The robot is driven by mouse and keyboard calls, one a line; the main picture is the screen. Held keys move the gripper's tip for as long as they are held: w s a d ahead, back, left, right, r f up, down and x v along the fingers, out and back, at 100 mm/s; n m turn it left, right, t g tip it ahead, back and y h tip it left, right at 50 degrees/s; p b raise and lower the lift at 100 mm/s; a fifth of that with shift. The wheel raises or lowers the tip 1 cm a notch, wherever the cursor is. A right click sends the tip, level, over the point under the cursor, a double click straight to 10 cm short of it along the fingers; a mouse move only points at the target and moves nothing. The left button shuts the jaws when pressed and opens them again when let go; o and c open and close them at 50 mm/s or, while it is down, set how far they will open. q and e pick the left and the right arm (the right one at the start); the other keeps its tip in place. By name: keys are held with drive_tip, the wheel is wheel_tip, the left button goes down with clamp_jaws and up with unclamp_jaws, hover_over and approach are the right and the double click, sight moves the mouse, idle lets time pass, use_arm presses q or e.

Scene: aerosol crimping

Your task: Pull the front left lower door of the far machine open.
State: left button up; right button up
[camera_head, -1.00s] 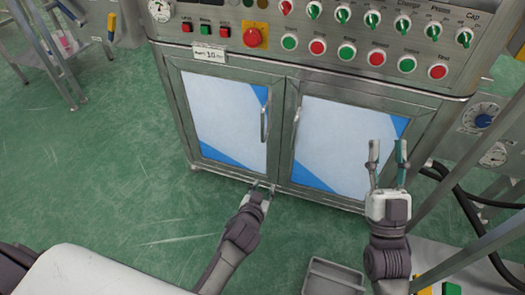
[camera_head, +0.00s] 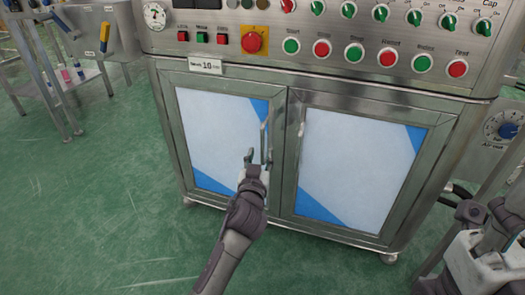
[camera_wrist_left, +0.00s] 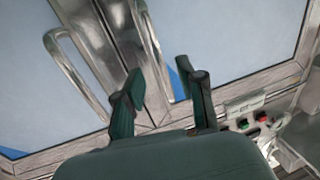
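The machine's front left lower door (camera_head: 215,130), a pale panel with blue corners in a metal frame, looks shut. Its upright bar handle (camera_head: 264,140) is at the door's right edge. My left gripper (camera_head: 257,158) is right at the lower part of this handle. In the left wrist view, its two dark fingers (camera_wrist_left: 160,90) are apart, and a metal handle (camera_wrist_left: 150,50) runs down between them. I cannot tell whether they touch it. Part of my right arm shows at the lower right of the head view, but I make out no right fingertips.
The right lower door (camera_head: 358,165) is shut, with its own handle (camera_head: 300,125) close to the left one. A control panel (camera_head: 340,50) with buttons and knobs is above. Green floor (camera_head: 90,200) is open to the left. A metal table (camera_head: 60,80) stands at the far left.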

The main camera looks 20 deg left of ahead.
sight(262, 147)
use_arm(q)
drive_tip(key=w, duration=0.1)
drive_tip(key=w+b, duration=0.1)
drive_tip(key=w, duration=0.3)
drive_tip(key=shift+a, duration=0.4)
clamp_jaws()
